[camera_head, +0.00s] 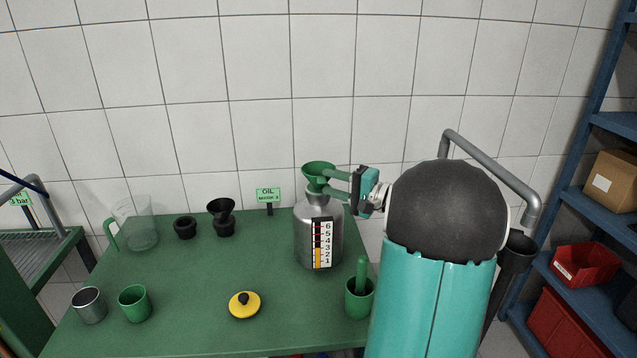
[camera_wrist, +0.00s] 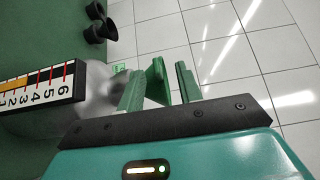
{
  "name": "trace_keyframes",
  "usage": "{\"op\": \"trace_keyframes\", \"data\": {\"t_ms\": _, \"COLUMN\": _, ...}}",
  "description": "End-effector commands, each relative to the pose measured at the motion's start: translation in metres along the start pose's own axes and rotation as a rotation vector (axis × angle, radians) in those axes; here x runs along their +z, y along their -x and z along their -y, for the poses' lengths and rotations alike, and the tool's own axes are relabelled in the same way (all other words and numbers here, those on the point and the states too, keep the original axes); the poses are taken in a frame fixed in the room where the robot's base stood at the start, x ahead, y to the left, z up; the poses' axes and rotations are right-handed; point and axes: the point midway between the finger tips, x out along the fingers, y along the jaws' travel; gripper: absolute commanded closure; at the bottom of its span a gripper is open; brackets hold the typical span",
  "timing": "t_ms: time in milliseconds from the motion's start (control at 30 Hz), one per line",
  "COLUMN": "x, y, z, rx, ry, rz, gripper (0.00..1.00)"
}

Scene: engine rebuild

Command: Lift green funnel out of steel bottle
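The green funnel (camera_head: 318,170) sits upright in the mouth of the steel bottle (camera_head: 302,232) at the back right of the green table. Its lower end is hidden inside the bottle. My gripper (camera_head: 328,183) reaches in from the right at funnel height, one finger above the other. In the wrist view the fingers (camera_wrist: 160,88) stand apart on either side of the funnel (camera_wrist: 157,78), with a light gap showing beside it. The gripper looks open. The steel bottle (camera_wrist: 97,92) lies to the left there, with its numbered gauge (camera_wrist: 40,88).
A green cup with a green handle (camera_head: 360,291) stands close in front of my arm. A yellow lid (camera_head: 244,304), green cup (camera_head: 135,303), metal cup (camera_head: 89,305), clear jug (camera_head: 138,222) and black parts (camera_head: 222,217) stand further left. The table's middle is clear.

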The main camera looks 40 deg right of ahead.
Motion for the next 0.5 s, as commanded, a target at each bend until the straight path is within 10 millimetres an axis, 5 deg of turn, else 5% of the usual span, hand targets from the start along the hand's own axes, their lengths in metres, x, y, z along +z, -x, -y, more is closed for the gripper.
{"op": "trace_keyframes", "data": {"t_ms": 500, "x": 0.001, "y": -0.059, "z": -0.004, "rx": 0.000, "ry": 0.000, "rz": 0.002, "gripper": 0.65}}
